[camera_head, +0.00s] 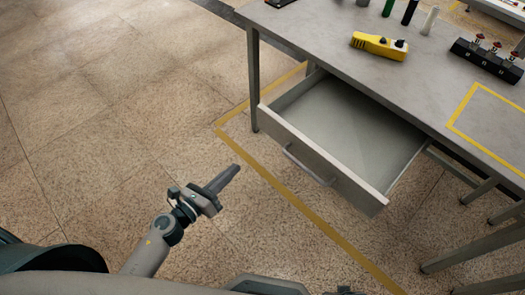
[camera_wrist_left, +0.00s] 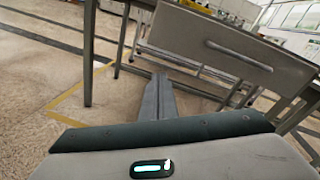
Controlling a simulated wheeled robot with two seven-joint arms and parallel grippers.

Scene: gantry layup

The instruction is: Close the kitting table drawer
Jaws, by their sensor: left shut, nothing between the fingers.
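The kitting table drawer (camera_head: 345,135) is pulled far out from under the table top and looks empty. Its front panel carries a grey bar handle (camera_head: 308,166). In the left wrist view the drawer front (camera_wrist_left: 205,45) is ahead and to the upper right, with its handle (camera_wrist_left: 238,56) across it. My left gripper (camera_head: 234,170) is shut and empty, apart from the drawer, to the left of the handle in the head view. Its closed fingers also show in the left wrist view (camera_wrist_left: 158,98). My right gripper is not recognisable in either view.
The grey kitting table (camera_head: 330,30) holds a yellow device (camera_head: 379,45), several small bottles and a dark block with red-topped parts (camera_head: 488,58). A table leg (camera_head: 253,80) stands left of the drawer. Yellow tape (camera_head: 300,205) marks the floor. Floor left of the table is clear.

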